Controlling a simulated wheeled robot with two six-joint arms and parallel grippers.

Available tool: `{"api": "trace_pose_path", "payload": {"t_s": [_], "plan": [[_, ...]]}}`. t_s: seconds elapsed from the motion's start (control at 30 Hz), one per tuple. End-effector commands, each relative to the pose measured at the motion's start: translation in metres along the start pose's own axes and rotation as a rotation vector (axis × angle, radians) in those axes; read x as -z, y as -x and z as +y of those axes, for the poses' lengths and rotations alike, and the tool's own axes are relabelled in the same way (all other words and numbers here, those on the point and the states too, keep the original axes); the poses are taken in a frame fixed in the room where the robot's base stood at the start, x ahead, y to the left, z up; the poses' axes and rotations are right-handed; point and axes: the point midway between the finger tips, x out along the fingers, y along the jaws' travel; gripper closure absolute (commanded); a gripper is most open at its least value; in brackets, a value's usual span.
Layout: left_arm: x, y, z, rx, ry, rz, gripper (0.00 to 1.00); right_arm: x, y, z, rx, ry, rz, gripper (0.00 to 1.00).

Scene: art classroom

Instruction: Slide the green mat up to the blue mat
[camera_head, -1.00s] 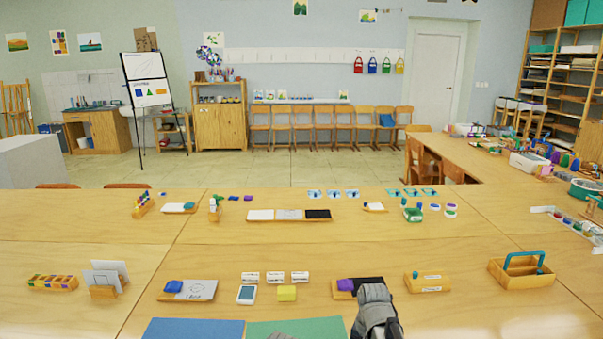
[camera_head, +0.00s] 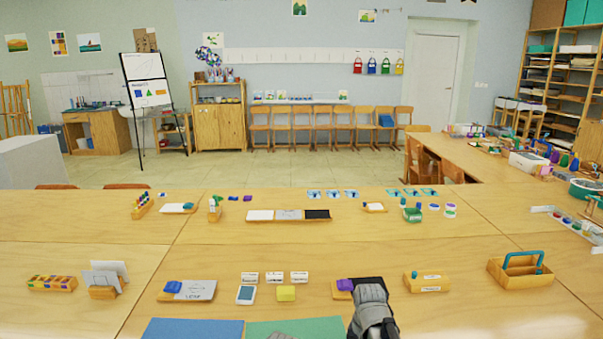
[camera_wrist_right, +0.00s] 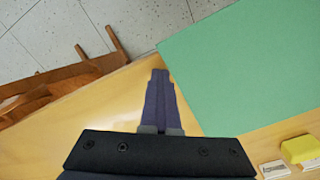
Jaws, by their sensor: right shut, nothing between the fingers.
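The green mat (camera_head: 297,328) lies flat at the front edge of the head view, right of the blue mat (camera_head: 194,329). Their facing edges look very close, and I cannot tell whether they touch. My right gripper (camera_head: 368,318) is at the green mat's right side and hides part of that edge. In the right wrist view, the right gripper (camera_wrist_right: 160,88) is shut and empty, with its fingers pointing down beside the edge of the green mat (camera_wrist_right: 250,75). The fingertips look at or very near that edge; contact is unclear.
Behind the mats stand a yellow block (camera_head: 286,293), a small board with a blue eraser (camera_head: 173,287), and a dark tray (camera_head: 369,284) with a purple eraser. A chair (camera_wrist_right: 60,80) stands by the table edge. Wood right of my right arm is clear at the front.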

Motion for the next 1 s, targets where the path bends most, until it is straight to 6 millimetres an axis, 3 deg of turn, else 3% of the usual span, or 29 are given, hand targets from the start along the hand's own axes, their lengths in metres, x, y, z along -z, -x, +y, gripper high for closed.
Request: {"api": "trace_pose_path", "payload": {"t_s": [0.57,1.0], "plan": [[0.0,-0.0013,0.0001,0.0,0.0,0.0,0.5,-0.011,-0.0012,-0.0094,0.009,0.01,-0.015,1.0],[0.0001,-0.001,0.0001,0.0,0.0,0.0,0.5,-0.0021,-0.001,-0.001,0.007,0.003,-0.007,1.0]]}}
